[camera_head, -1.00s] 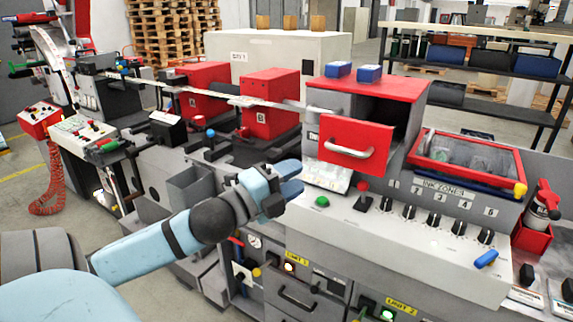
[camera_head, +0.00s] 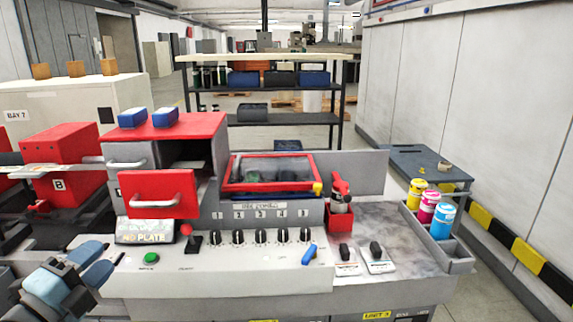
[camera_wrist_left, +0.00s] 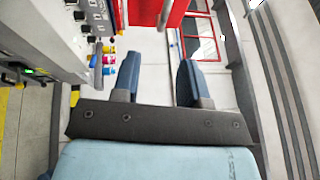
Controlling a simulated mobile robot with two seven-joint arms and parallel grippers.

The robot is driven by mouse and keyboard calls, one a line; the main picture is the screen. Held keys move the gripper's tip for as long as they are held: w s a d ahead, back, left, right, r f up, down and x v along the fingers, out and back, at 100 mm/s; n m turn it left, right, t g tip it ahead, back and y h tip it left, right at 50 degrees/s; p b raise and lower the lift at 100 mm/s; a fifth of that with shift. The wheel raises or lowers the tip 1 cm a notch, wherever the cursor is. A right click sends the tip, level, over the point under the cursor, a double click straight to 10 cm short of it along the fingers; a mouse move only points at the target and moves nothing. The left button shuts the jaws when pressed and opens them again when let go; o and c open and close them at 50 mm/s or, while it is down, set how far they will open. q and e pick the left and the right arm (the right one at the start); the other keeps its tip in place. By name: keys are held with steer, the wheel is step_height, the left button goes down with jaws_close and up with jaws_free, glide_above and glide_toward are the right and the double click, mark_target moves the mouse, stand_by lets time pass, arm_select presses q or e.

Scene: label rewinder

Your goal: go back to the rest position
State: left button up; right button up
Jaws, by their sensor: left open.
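My left gripper (camera_head: 97,262) is at the lower left of the head view, in front of the left end of the machine's control panel. Its two blue fingers are apart with nothing between them. In the left wrist view the open gripper (camera_wrist_left: 158,80) shows its fingers apart, with the machine's panel beyond them to the left. My right gripper is in neither view.
The machine has an open red drawer (camera_head: 158,196), a row of black knobs (camera_head: 259,236) and a red-framed lidded box (camera_head: 268,172). Coloured bottles (camera_head: 428,207) stand in a tray at the right. A shelf rack (camera_head: 265,90) stands behind.

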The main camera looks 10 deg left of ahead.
arm_select(q)
step_height(320, 180, down, 20)
steer(key=s+d+n+g+y+p, duration=0.2)
steer(key=d+n+g, duration=0.15)
steer(key=n, duration=0.55)
steer(key=s+d+f+n+g+h, duration=0.1)
steer(key=s+d+f+n, duration=0.3)
steer(key=d+f, duration=0.4)
steer(key=s+d+f+n+g+h, duration=0.1)
steer(key=s+d+f+n+g, duration=0.3)
steer(key=d+f, duration=0.3)
step_height(320, 180, down, 3)
steer(key=shift+s+d+f+p, duration=0.1)
steer(key=shift+s+d+p, duration=0.25)
steer(key=shift+s+p, duration=0.15)
